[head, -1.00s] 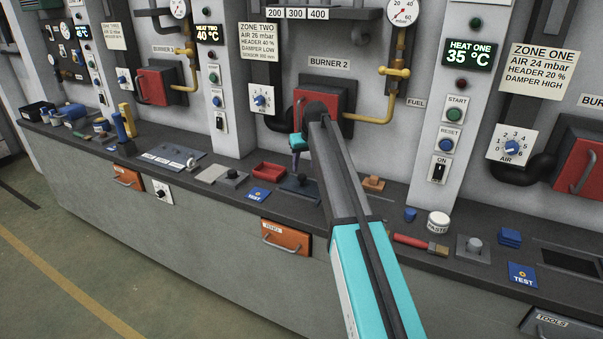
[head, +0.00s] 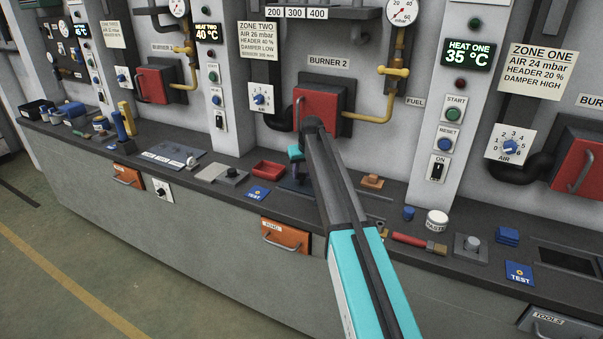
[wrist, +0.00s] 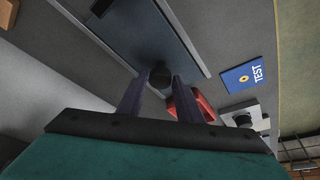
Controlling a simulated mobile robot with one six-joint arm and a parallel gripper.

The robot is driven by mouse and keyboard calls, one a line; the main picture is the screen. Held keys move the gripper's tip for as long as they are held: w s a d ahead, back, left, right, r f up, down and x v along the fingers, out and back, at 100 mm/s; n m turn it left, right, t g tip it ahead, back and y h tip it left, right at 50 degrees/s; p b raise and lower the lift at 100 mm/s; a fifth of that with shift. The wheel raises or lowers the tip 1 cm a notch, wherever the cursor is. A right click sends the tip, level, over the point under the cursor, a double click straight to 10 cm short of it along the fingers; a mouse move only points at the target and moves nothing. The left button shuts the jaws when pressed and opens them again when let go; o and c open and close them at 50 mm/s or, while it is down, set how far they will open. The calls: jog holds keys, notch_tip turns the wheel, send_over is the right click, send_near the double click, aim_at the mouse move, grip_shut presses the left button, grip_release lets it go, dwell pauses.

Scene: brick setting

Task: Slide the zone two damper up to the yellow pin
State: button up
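The zone two damper appears to be the slide plate below my gripper (head: 298,172); in the head view my arm partly covers its dark base (head: 290,187). In the wrist view a long blue-grey plate (wrist: 152,40) runs along a pale-edged slot. A dark round knob (wrist: 160,77) stands at its near end. My gripper (wrist: 159,82) is open, its two dark fingers on either side of the knob. I cannot tell whether either finger touches it. I cannot make out a yellow pin in either view.
An orange-brown block (head: 372,181) is to the right. The burner 2 door (head: 318,104) stands behind. The ledge holds more small items on both sides.

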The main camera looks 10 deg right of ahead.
grip_shut()
jog(key=shift+s+d, duration=0.85)
jog(key=shift+d, duration=0.35)
jog(key=shift+s+d, duration=0.85)
jog(key=shift+d, duration=0.3)
jog(key=shift+o, duration=2.2)
grip_release()
jog(key=shift+r, duration=0.1)
jog(key=b+v, duration=0.3)
jog(key=v, duration=1)
jog(key=shift+s+r, duration=0.2)
jog(key=shift+r, duration=0.1)
jog(key=shift+f, duration=0.1)
